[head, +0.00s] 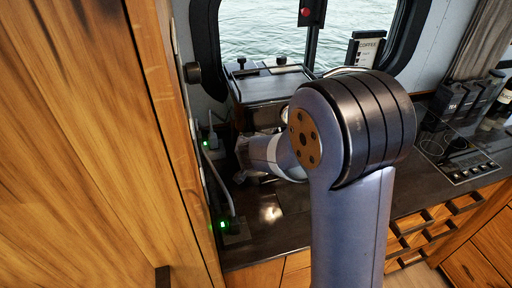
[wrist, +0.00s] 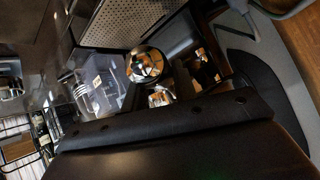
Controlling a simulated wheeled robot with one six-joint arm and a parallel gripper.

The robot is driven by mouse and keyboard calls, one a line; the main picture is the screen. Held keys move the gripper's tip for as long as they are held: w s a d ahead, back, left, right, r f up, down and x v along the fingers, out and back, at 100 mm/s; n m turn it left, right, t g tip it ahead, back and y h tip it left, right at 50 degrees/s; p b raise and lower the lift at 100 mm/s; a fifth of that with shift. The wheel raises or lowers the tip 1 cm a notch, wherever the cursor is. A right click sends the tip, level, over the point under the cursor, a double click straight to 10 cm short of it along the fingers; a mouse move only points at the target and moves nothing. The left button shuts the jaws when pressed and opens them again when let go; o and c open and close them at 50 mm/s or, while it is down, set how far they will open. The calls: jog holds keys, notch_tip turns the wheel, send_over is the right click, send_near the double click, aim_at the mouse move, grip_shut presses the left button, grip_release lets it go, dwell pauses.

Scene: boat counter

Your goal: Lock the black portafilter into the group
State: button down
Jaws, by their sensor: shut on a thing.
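The espresso machine (head: 272,86), with a dark flat top and black knobs, stands under the window in the head view. My gripper (head: 250,156) is low in front of it, small and largely hidden by my own arm. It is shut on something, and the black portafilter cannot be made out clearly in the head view. In the wrist view, a wide dark slab with round studs fills the bottom, and I cannot tell what it belongs to. A round shiny metal piece (wrist: 146,65) lies beyond it. Whether the portafilter touches the group is hidden.
A wooden panel (head: 95,130) closes off the left side. Two green-lit fittings (head: 222,225) sit along the counter's left edge. A coffee box (head: 366,48) stands by the window, with tea canisters (head: 470,95) at right. The perforated plate (wrist: 128,20) shows in the wrist view.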

jog(key=shift+s+d+n+y+b, duration=0.1)
jog(key=shift+d+n+y+b, duration=0.25)
jog(key=shift+d+n+y, duration=0.3)
jog(key=shift+d, duration=0.15)
jog(key=shift+d+n+y+b, duration=0.5)
jog(key=shift+n+y+b, duration=0.05)
jog(key=shift+n+b, duration=0.25)
jog(key=shift+r, duration=0.1)
jog(key=shift+d+n+y+b, duration=0.45)
jog(key=shift+d+y+b, duration=0.1)
jog(key=shift+b, duration=0.35)
jog(key=shift+d+n+g+y+b, duration=0.3)
jog(key=shift+d+n+y+b, duration=0.35)
jog(key=shift+b, duration=0.55)
